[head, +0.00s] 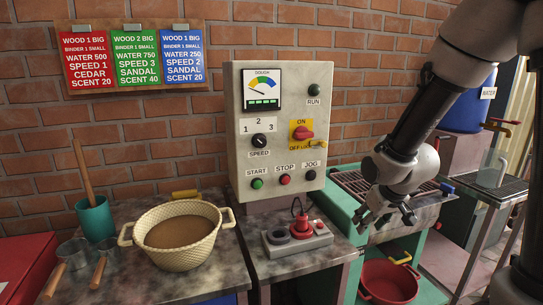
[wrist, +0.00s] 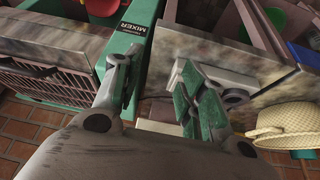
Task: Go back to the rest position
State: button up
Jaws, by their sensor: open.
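My gripper (head: 388,219) hangs at the right in the head view, in front of the green mixer (head: 343,205) and just right of the grey control box (head: 283,135). In the wrist view my gripper's two fingers (wrist: 158,92) stand apart with nothing between them. The mixer with its "MIXER" label also shows in the wrist view (wrist: 137,35). My arm reaches in from the upper right in the head view.
A basket (head: 180,262) of brown material stands on the left counter, beside a teal cup (head: 95,220) and scoops. A red bowl (head: 388,282) sits low at the right. A blue water barrel (head: 468,112) stands behind my arm. A small switch block (head: 297,240) lies below the control box.

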jog(key=s+d+r+m, duration=0.1)
jog(key=s+d+r, duration=0.2)
jog(key=s+r, duration=0.2)
jog(key=s+d+r+m, duration=0.1)
jog(key=s+d+r, duration=0.2)
jog(key=s+r, duration=0.3)
jog(key=s+d+r+h, duration=0.1)
jog(key=s+d+r, duration=0.2)
jog(key=s+r, duration=0.3)
jog(key=s, duration=0.4)
jog(key=shift+s+m+g, duration=0.15)
jog(key=shift+m+g, duration=0.25)
dwell(0.5)
